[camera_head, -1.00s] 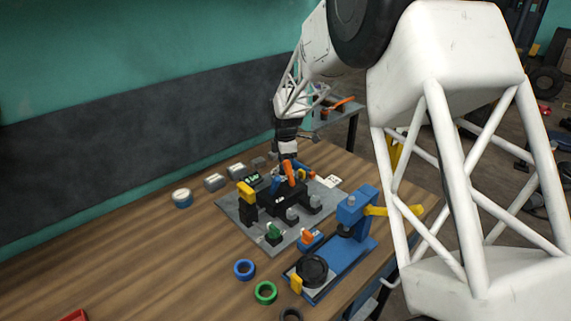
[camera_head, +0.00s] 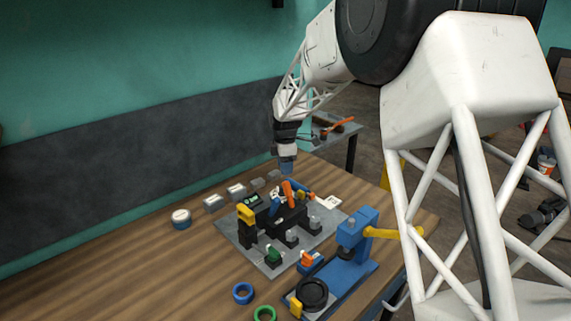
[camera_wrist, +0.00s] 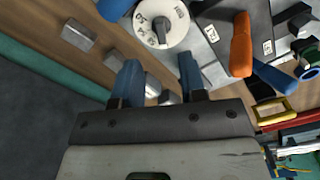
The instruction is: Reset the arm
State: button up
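My gripper (camera_head: 286,166) hangs at the end of my white arm, over the back edge of the wooden table, behind the grey fixture board (camera_head: 232,231). In the wrist view, its two blue fingers (camera_wrist: 158,82) are apart. Small grey pieces show in the gap between them, seemingly on the surface beyond; nothing appears held. A white dial with markings (camera_wrist: 165,22) shows just past the fingertips, with an orange handle (camera_wrist: 241,46) to its right. In the head view an orange lever (camera_head: 288,191) stands on the black fixture, just in front of my gripper.
A blue press (camera_head: 355,240) with a yellow handle stands right of the board. Several grey blocks (camera_head: 214,202) and a blue-and-white round piece (camera_head: 181,218) line the table's back. A blue ring (camera_head: 243,293) and green ring (camera_head: 265,314) lie in front. The left tabletop is mostly clear.

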jog(key=s+d+r+m, duration=0.4)
jog(key=s+d, duration=0.1)
jog(key=s, duration=0.3)
jog(key=s+d+r+m+t, duration=0.1)
jog(key=s+d+r+m, duration=0.2)
jog(key=s+d+r, duration=0.35)
jog(key=s+d+r+m, duration=0.3)
jog(key=s+m, duration=0.1)
jog(key=s, duration=0.6)
jog(key=s+d+f+m, duration=0.1)
jog(key=s+d+m, duration=0.1)
jog(key=s, duration=0.6)
jog(key=s+d+m+t, duration=0.1)
jog(key=s+d+m, duration=0.2)
jog(key=s, duration=0.6)
jog(key=s+d+f+m, duration=0.1)
jog(key=s+d+m, duration=0.1)
jog(key=s+m, duration=0.3)
jog(key=s, duration=0.4)
jog(key=shift+s+d+f+t, duration=0.15)
jog(key=shift+d+f+t, duration=0.15)
jog(key=shift+f, duration=0.05)
